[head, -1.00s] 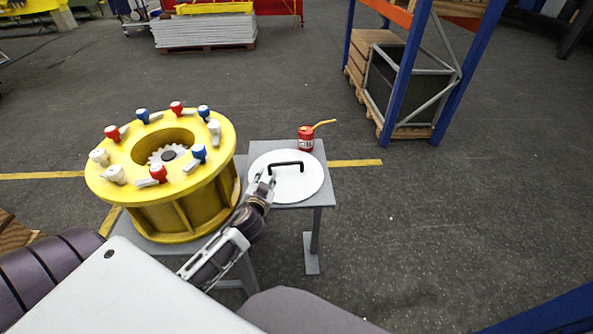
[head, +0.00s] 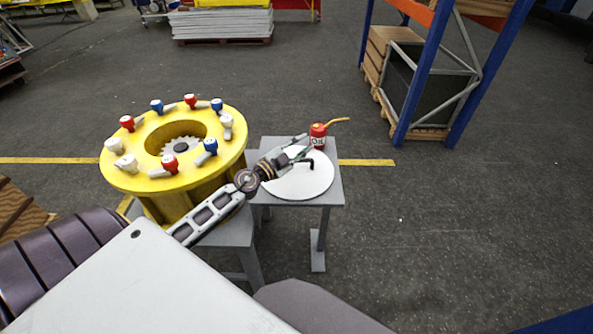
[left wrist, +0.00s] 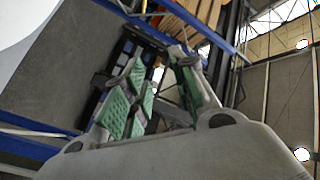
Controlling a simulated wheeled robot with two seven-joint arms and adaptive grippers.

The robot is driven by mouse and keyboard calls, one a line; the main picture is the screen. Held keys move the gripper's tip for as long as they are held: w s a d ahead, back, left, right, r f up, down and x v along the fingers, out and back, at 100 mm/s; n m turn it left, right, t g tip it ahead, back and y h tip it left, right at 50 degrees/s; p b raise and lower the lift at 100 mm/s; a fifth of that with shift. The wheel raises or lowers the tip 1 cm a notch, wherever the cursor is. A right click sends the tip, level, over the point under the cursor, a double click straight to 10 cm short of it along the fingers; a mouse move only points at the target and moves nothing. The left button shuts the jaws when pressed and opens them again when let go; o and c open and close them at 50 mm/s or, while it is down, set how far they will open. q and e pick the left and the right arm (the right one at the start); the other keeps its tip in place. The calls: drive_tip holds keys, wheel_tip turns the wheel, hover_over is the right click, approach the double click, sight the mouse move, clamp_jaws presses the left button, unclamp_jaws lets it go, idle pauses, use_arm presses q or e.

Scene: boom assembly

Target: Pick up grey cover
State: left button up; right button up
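The grey cover (head: 300,183) is a pale round disc with a black bar handle (head: 309,163). It lies flat on the small grey table in the head view. My left gripper (head: 303,148) is over the cover's far part, close to the handle, and hides part of it. Its fingers are apart. In the left wrist view the green-padded fingers (left wrist: 157,75) are spread with nothing held between them. A pale curved surface at that view's top left looks like the cover (left wrist: 22,22). My right gripper is not in view.
A red oil can (head: 318,135) with a yellow spout stands at the table's (head: 328,190) far edge, just beyond my left gripper. A yellow drum (head: 130,173) with red, white and blue handles stands left. A blue and orange rack (head: 425,70) is at the back right.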

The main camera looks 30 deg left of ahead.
use_arm(q)
drive_tip(key=a+f+m+g, duration=0.1)
drive_tip(key=a+f+g, duration=0.1)
drive_tip(key=f, duration=0.1)
drive_tip(key=a+f+m+g, duration=0.1)
drive_tip(key=a+f+g, duration=0.1)
drive_tip(key=a+f, duration=0.1)
drive_tip(key=a+f+m+g, duration=0.1)
drive_tip(key=a+f+g, duration=0.1)
drive_tip(key=f+g, duration=0.1)
drive_tip(key=shift+w+a+f+m+h, duration=0.15)
drive_tip(key=shift+f+m+h, duration=0.15)
drive_tip(key=shift+f+m, duration=0.15)
drive_tip(key=shift+a+f, duration=0.15)
drive_tip(key=shift+a, duration=0.15)
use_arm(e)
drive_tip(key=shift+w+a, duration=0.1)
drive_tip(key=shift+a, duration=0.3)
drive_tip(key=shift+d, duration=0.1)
